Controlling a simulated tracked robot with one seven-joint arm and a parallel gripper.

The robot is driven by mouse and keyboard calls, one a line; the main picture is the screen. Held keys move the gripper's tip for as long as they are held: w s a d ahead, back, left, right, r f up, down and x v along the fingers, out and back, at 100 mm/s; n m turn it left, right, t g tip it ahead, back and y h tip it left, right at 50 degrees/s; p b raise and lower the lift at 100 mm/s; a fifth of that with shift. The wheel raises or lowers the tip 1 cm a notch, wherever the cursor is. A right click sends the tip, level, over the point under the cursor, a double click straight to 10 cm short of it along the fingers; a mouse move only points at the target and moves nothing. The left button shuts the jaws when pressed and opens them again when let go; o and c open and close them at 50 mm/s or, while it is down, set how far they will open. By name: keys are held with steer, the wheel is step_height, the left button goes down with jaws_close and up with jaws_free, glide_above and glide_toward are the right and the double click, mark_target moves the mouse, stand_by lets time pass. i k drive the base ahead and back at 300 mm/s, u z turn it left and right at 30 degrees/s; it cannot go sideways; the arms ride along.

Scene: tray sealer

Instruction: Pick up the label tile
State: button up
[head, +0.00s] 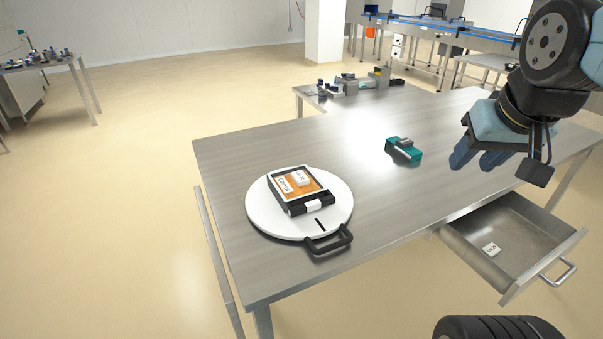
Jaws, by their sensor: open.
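A small white tile with dark lettering (491,249) lies flat in the open metal drawer (468,240) at the lower right. A second small white lettered piece (301,178) sits on an orange "Carrot" card in a black tray (312,204). The lettering on both is too small to read surely. The tray rests on a round white plate (262,216) with a black handle (330,241). My gripper (478,158), with blue fingers, is open and empty above the table's right part, up and behind the drawer.
A teal-and-grey block (404,149) stands on the steel table (240,150) between the plate and my gripper. The drawer has raised walls and a front handle (558,273). Side tables with small items and a blue-edged conveyor (440,27) stand behind.

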mark_target(300, 179)
steer(key=u, duration=0.05)
steer(key=k, duration=0.8)
steer(key=u, duration=0.6)
steer(key=i, duration=1)
steer(key=z, duration=0.05)
